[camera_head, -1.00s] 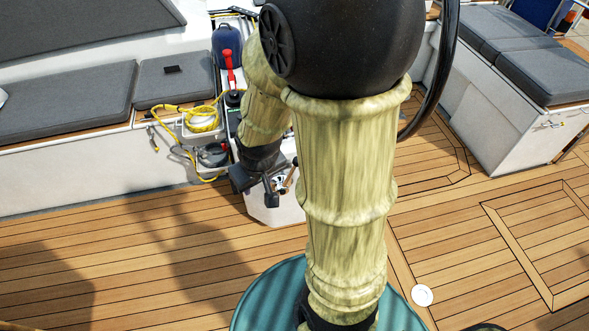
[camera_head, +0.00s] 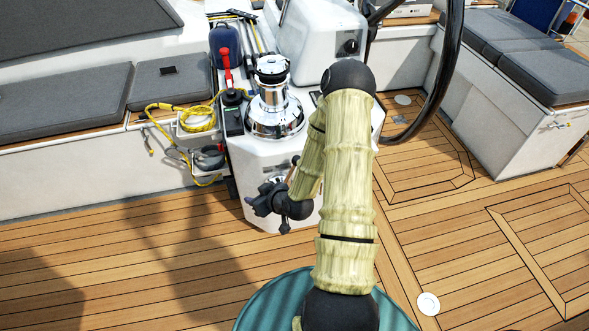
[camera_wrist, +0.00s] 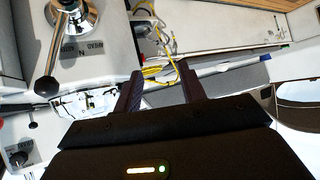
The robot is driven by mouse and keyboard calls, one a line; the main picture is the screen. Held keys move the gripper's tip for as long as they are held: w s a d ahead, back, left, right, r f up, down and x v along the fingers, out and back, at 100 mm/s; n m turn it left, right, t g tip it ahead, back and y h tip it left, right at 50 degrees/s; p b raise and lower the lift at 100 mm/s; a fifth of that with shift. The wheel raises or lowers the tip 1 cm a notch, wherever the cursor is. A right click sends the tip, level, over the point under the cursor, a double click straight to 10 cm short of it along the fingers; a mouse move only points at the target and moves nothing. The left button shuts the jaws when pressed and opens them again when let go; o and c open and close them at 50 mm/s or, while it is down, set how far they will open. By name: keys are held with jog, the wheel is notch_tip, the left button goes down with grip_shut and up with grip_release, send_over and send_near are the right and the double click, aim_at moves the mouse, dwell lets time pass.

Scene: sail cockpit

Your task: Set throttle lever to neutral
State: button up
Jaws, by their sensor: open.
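The throttle lever (camera_wrist: 52,55) shows at the upper left of the wrist view. It has a round chrome base, a brownish shaft and a black ball knob. The lever lies to the left of the "N" mark on the white panel, over the label on that side. In the head view, its chrome base (camera_head: 277,182) is on the white pedestal's near face, partly hidden by my gripper (camera_head: 264,203). In the wrist view, my gripper (camera_wrist: 160,88) is open, with nothing between its fingers. The lever is left of the fingers, apart from them.
The white pedestal (camera_head: 258,160) carries a chrome winch (camera_head: 275,105) and a red handle (camera_head: 227,65). A yellow rope (camera_head: 200,118) hangs beside it. A black wheel rim (camera_head: 440,75) stands at right. Teak deck (camera_head: 130,250) is clear in front.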

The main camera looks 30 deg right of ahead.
jog(key=s+d+f+m+t+h+b, duration=0.5)
jog(key=d+f+m+h, duration=0.2)
jog(key=d+m+h, duration=0.3)
jog(key=shift+d+f+m+h, duration=0.15)
jog(key=shift+d+m+h, duration=0.15)
jog(key=shift+m+h, duration=0.7)
jog(key=shift+w, duration=0.1)
send_near(294, 165)
jog(key=x, duration=0.3)
jog(key=f+x, duration=0.1)
jog(key=x, duration=0.7)
jog(key=shift+w+d+f+b, duration=0.1)
jog(key=shift+d+f+b, duration=0.1)
jog(key=shift+f+b, duration=0.15)
